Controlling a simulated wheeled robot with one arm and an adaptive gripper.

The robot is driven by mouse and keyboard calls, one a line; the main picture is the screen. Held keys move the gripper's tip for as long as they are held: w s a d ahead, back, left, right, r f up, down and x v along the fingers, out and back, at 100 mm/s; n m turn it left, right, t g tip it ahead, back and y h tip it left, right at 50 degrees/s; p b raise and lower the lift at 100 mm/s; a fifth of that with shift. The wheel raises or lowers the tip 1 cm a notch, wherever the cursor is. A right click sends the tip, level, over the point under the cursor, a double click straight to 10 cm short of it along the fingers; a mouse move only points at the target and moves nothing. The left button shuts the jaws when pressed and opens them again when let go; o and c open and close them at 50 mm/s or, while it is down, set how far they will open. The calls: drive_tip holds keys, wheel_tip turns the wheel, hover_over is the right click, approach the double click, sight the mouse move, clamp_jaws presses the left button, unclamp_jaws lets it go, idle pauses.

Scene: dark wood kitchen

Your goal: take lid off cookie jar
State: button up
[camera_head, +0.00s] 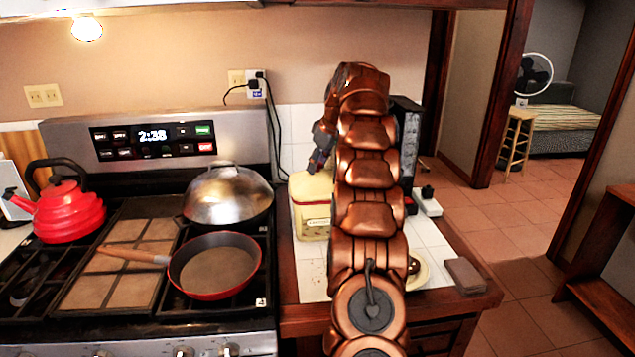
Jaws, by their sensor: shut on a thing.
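The cookie jar (313,222) is a pale yellow, boxy container with a label on its front. It stands upright on the white tiled counter, right of the stove. Its lid (304,184) is the same pale yellow and shows at the jar's top. My gripper (315,168) points down at the lid from above and is shut on it. The fingertips are small and dark here, and my copper arm hides the right side of the jar and lid. I cannot tell whether there is a gap between lid and jar.
The stove at left holds a red kettle (70,212), a domed steel-lidded pan (228,197) and a red frying pan (215,268). A black appliance (410,135) stands behind my arm. A yellow dish (418,274) and a brown block (465,275) lie near the counter's right edge.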

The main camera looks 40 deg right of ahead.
clamp_jaws()
drive_tip(key=shift+f, duration=0.1)
idle(0.4)
drive_tip(key=shift+w+r, duration=0.1)
drive_tip(key=shift+r, duration=0.75)
drive_tip(key=shift+r+p, duration=0.45)
drive_tip(key=shift+r, duration=0.5)
